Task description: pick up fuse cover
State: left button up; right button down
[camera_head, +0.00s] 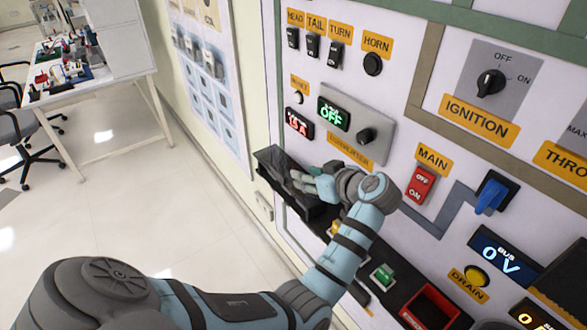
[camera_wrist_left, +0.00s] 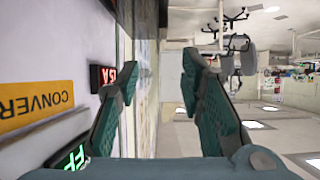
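A dark, open-topped box (camera_head: 283,190) sits against the panel, at the left end of its front ledge. I cannot make out its contents clearly, and I cannot tell whether this box is the fuse cover or holds it. My left gripper (camera_head: 308,181) is over the right side of the box, with its teal fingers spread. In the left wrist view the left gripper (camera_wrist_left: 160,85) is open, with nothing between the fingers. No fuse cover shows in that view. My right gripper is in neither view.
The panel carries the converter display (camera_head: 333,114), a knob (camera_head: 366,136), the red main switch (camera_head: 420,185) and a blue lever (camera_head: 490,196). A cluttered white table (camera_head: 84,87) stands far left; the floor between is clear.

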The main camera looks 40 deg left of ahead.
aim_at(279, 171)
pick_arm(q)
jog(key=x, duration=0.9)
jog(key=p+x, duration=0.1)
jog(key=x, duration=0.3)
jog(key=shift+s+a+f, duration=0.15)
jog(key=shift+a+f, duration=0.15)
jog(key=shift+f, duration=0.15)
jog(key=shift+d, duration=0.1)
grip_shut()
